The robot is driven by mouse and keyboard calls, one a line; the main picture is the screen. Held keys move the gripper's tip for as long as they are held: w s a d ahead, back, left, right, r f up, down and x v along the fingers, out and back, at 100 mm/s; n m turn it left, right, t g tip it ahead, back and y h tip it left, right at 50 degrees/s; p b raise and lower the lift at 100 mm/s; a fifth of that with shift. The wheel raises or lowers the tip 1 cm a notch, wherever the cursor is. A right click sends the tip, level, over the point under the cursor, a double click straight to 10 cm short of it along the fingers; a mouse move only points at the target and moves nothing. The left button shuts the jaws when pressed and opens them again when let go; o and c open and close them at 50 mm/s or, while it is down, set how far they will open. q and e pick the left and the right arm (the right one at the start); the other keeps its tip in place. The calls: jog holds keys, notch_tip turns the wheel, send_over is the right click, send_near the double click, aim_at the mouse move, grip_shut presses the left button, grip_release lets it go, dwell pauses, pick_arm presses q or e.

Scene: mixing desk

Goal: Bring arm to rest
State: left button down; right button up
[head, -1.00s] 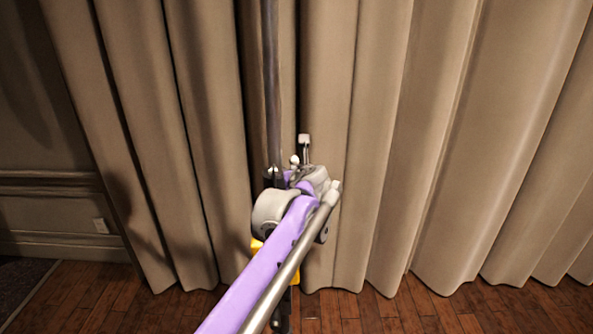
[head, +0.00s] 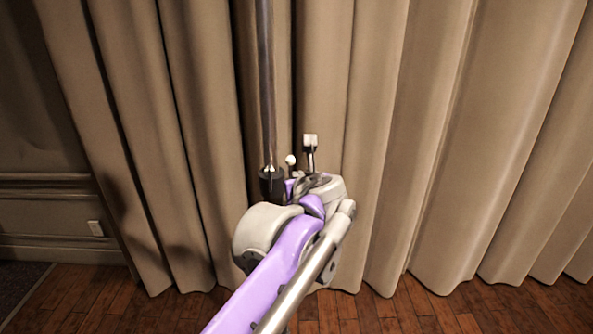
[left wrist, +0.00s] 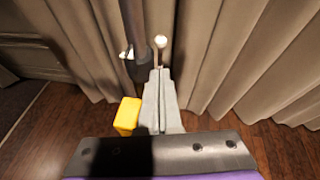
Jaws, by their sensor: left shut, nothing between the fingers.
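My left arm reaches in from the bottom of the head view, with a purple link and pale joint housings. The fingers of my left gripper (left wrist: 160,74) show in the left wrist view. They are grey, pressed together and empty, pointing away from the camera. In the head view I cannot make them out beyond the wrist joint. My right gripper is in neither view.
A brown pleated curtain (head: 430,140) fills most of the background. A dark upright pole (head: 267,90) stands before it; its lower end meets my wrist in the picture. A yellow block (left wrist: 127,116) shows beside my fingers. Wooden floor (head: 400,312) lies below.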

pick_arm(q)
jog(key=s+a+f+n+g+y, duration=0.1)
jog(key=s+a+f+n+g, duration=0.3)
jog(key=s+a+f+n, duration=0.85)
jog(key=s+a+f+n+g+h, duration=0.1)
jog(key=s+a+f+n+g, duration=0.1)
jog(key=s+f+n, duration=0.6)
jog(key=s+a+f+n+g+h, duration=0.2)
jog(key=s+a+f+n, duration=0.2)
jog(key=s+f+n, duration=0.5)
notch_tip(320, 180, down, 2)
jog(key=n, duration=0.3)
jog(key=shift+f+n, duration=0.2)
jog(key=shift+n, duration=0.15)
